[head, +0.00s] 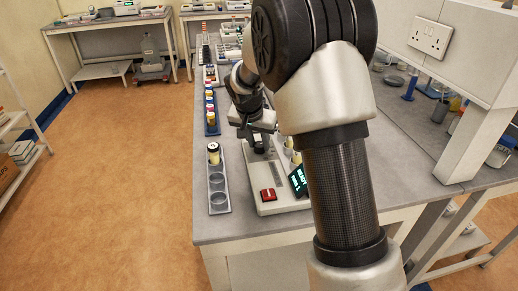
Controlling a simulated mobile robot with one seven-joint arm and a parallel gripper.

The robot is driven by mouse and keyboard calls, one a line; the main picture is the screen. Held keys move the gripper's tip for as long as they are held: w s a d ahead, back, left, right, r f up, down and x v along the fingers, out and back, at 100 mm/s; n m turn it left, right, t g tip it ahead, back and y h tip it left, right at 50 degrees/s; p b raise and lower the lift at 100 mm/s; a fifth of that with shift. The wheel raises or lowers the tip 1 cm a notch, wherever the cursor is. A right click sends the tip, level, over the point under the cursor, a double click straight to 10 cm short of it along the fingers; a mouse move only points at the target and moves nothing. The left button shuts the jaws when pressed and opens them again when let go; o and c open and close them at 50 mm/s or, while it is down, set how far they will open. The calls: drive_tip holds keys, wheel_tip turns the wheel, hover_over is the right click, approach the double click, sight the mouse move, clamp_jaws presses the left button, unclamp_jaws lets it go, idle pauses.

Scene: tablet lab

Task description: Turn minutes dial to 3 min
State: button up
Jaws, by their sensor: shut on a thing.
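A pale bench-top machine (258,188) stands on the grey bench, with a red button (268,195) at its front and a small dark display with green text (299,181) at its right front. My gripper (259,146) points down at the machine's back part. It is shut on a small dark knob-like part (260,151), which I take to be the minutes dial. The fingers and wrist hide most of this part, so its pointer and scale cannot be read. My arm covers the machine's right side.
A grey holder (218,213) with a capped vial (213,153) and empty round wells stands left of the machine. A blue rack of vials (211,110) lies behind it. A white partition with a socket (430,37) rises at right. Bare bench (235,225) shows in front.

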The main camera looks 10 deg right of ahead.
drive_tip(key=shift+m, duration=0.5)
drive_tip(key=shift+g+b, duration=0.3)
drive_tip(key=o, duration=1)
drive_tip(key=shift+o, duration=0.2)
drive_tip(key=shift+r, duration=0.1)
drive_tip(key=p+v, duration=0.1)
drive_tip(key=v, duration=1.6)
drive_tip(key=shift+s+a+p, duration=0.2)
drive_tip(key=shift+a+p, duration=0.15)
